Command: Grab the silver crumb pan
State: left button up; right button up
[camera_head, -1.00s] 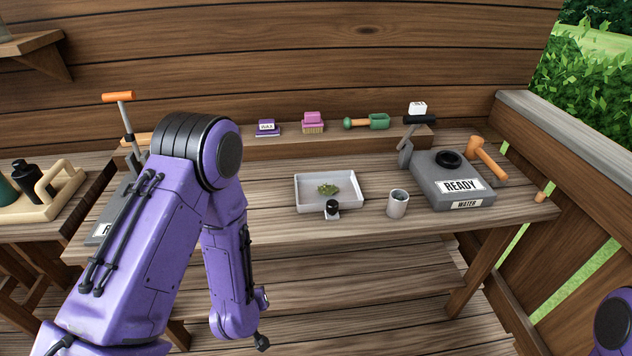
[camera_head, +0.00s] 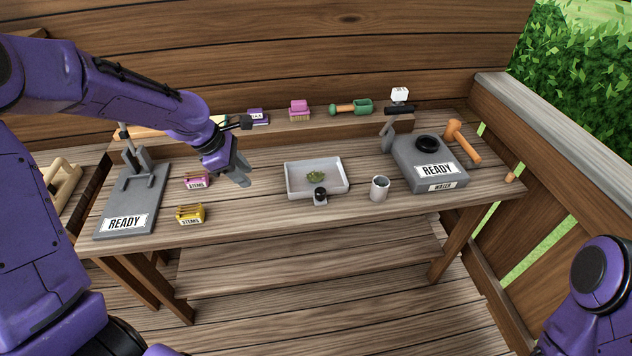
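The silver crumb pan (camera_head: 298,191) is a shallow, light grey rectangular tray on the middle of the workbench. A small green clump (camera_head: 315,176) lies in it. A small dark-topped piece (camera_head: 320,196) sits at its front edge. My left gripper (camera_head: 240,176) is above the bench, to the left of the pan and apart from it, pointing down. Its fingers are seen from the side, so I cannot tell whether they are open. My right gripper is out of view; only part of my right arm shows at the lower right.
A grey cup (camera_head: 380,188) stands right of the pan, beside a grey READY box (camera_head: 430,165) with an orange-handled tool (camera_head: 460,140).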

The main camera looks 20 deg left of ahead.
aim_at(316, 179)
jog(key=i, duration=1)
